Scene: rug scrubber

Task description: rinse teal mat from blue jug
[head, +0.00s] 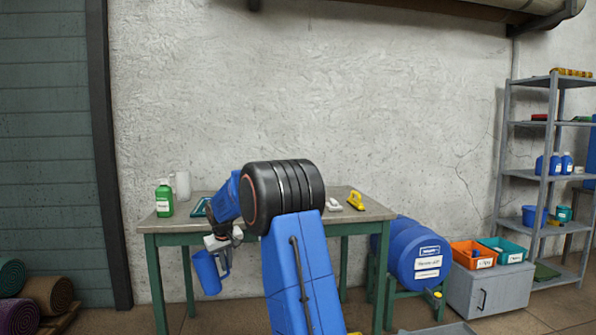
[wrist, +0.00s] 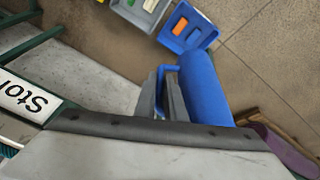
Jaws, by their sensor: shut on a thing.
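My gripper (head: 222,250) is shut on the handle of the blue jug (head: 207,272). The jug hangs slightly tilted in front of the table, below the level of its top. In the wrist view the jug (wrist: 205,88) is a blue cylinder beside my gripper's fingers (wrist: 168,95); its inside cannot be seen. A flat teal thing (head: 199,208) lies on the table, partly hidden by my arm. A rolled teal mat (head: 11,274) lies on the floor stack at the far left. I cannot tell which is the task's mat.
The green-legged table (head: 158,226) carries a green bottle (head: 164,200) and a yellow-handled brush (head: 355,199). Brown (head: 48,294) and purple rolls (head: 18,316) lie left.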

